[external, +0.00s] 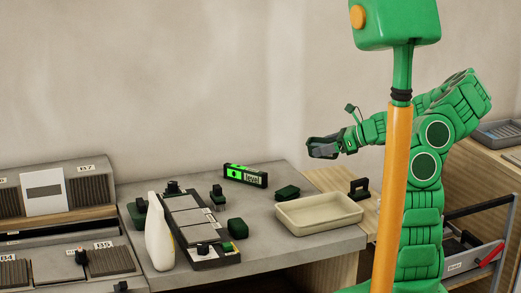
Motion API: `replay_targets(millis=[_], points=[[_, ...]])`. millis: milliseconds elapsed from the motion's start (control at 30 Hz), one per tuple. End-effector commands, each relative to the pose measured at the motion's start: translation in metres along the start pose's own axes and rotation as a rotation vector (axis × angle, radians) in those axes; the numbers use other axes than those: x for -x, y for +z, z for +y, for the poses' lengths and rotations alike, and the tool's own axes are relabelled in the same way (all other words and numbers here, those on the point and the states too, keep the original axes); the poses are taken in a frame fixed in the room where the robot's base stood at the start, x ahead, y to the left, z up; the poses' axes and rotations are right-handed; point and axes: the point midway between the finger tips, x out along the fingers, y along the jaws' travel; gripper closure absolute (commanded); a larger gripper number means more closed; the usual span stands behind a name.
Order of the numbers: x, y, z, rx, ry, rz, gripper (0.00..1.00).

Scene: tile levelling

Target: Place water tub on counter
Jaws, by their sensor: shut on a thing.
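The water tub (346,223), a shallow cream rectangular tray with an open top, rests level near the right end of the grey counter (290,254). It looks empty. My gripper (318,148) is up in the air behind and above the tub, clearly apart from it. Its fingers point left and are shut around a small grey thing, too small and dark to identify.
A levelling board with grey tiles (186,217), a white bottle (159,236), a green level display (245,176) and several dark green blocks, one (287,193) beside the tub, stand on the counter. A black-handled tool (359,187) is on the wooden surface to the right.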

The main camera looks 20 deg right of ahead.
Motion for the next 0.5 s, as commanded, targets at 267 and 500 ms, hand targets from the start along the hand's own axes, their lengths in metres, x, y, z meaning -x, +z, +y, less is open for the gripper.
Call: replay_targets(millis=[267,500], points=[[-0.017,0.035,-0.056,-0.088,-0.221,-0.004,0.63],[-0.021,0.060,-0.097,-0.168,-0.415,-0.002,0.63]])
